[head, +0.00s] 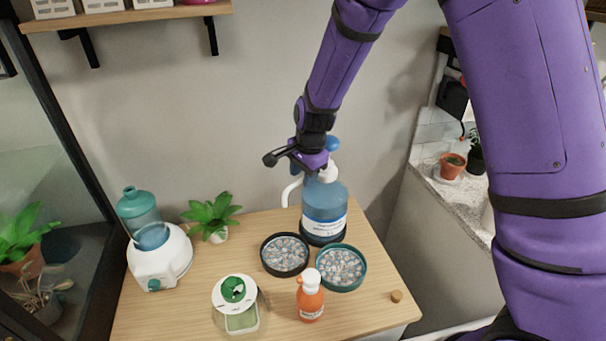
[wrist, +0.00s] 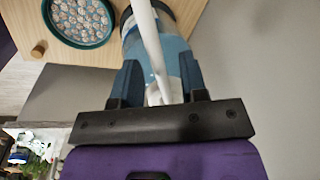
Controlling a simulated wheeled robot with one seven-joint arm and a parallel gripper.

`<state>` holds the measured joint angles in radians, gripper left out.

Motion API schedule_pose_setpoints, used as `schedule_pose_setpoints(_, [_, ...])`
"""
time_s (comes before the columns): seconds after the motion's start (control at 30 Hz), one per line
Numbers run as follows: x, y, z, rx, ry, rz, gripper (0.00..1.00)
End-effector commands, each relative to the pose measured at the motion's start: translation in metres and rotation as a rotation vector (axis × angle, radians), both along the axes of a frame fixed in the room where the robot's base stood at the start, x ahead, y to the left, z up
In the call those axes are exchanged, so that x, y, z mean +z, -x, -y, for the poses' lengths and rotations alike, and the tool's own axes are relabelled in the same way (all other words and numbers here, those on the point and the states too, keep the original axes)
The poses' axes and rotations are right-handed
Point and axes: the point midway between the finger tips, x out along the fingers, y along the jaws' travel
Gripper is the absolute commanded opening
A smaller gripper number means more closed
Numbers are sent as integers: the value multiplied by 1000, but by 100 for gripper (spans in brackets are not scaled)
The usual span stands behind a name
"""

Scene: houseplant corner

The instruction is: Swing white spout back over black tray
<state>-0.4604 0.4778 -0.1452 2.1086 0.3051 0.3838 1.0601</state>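The white spout (head: 291,190) reaches left from the pump head of a blue bottle (head: 325,201) and bends down at its end. In the head view its tip appears above the back side of the black tray (head: 263,259), which holds pebbles; I cannot tell whether it is directly over it. My gripper (head: 318,168) is at the top of the bottle. In the wrist view the spout (wrist: 151,45) runs between the two fingers of my gripper (wrist: 158,82), with a gap on the right finger's side. The fingers look open around it. The spout's tip is outside the wrist view.
A teal tray (head: 364,273) with pebbles stands right of the black tray. An orange pump bottle (head: 311,302), a green-and-white container (head: 241,323), a small plant (head: 211,214) and a white humidifier-like device (head: 160,262) share the table. A cork (head: 397,296) lies near the right edge.

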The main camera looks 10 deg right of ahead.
Motion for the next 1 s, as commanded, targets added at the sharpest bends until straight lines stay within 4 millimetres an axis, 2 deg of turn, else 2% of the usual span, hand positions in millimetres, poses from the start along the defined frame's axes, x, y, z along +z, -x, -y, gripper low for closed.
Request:
schedule_pose_setpoints(0.17, [23,4,1,1,-2,3,40])
schedule_pose_setpoints(0.4, [68,11,6,1,-2,6,40])
schedule_pose_setpoints(0.6, [94,15,10,0,-1,4,40])
schedule_pose_setpoints(0.77, [102,17,11,0,-1,2,40])
schedule_pose_setpoints(1.0, [103,17,11,-1,0,2,40])
